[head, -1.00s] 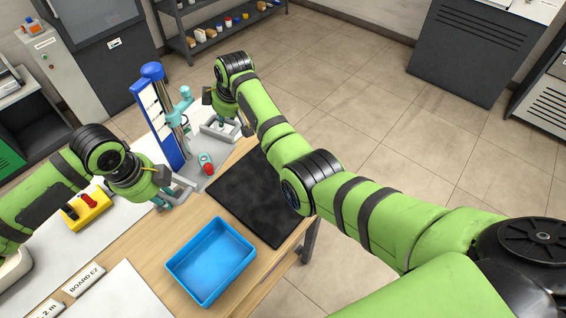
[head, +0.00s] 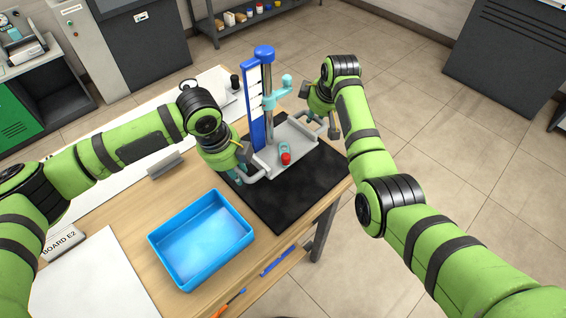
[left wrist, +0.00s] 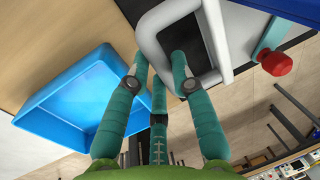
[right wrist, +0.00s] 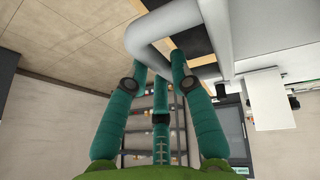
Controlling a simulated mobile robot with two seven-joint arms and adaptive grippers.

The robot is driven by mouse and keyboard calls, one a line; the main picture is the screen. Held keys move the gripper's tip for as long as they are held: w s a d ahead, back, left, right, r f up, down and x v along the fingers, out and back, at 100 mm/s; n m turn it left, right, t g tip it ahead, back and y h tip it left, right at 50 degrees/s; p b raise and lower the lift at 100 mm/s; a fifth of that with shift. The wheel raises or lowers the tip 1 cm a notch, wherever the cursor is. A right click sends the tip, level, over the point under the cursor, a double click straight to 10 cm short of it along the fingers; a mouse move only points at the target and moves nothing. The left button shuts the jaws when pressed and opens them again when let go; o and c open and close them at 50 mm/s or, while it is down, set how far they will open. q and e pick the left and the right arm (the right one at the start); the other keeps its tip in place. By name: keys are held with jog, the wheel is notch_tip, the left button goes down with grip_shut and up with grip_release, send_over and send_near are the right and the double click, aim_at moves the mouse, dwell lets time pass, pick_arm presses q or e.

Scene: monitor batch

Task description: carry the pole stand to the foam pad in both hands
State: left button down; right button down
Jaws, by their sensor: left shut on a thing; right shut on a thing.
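The pole stand has a grey base (head: 297,143), a chrome pole, a blue upright plate (head: 256,118) and a red knob (head: 286,158). It is upright over the far part of the black foam pad (head: 285,203); I cannot tell whether the base touches the pad. My left gripper (head: 240,177) is shut on the stand's near-left handle, a grey loop (left wrist: 150,38) in the left wrist view. My right gripper (head: 325,127) is shut on the opposite handle, also seen in the right wrist view (right wrist: 150,35). The fingers partly hide both handles.
A blue tray (head: 203,278) stands on the wooden table (head: 120,262) in front of the pad. A board label (head: 64,243) and white sheet are at the left. A dark cylinder (head: 235,82) stands behind the stand. Floor is open beyond the table's right edge.

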aim_at(242, 190)
pick_arm(q)
jog(key=shift+a, duration=0.15)
pick_arm(e)
jog(key=shift+d+r, duration=0.1)
pick_arm(q)
jog(key=shift+f, duration=0.15)
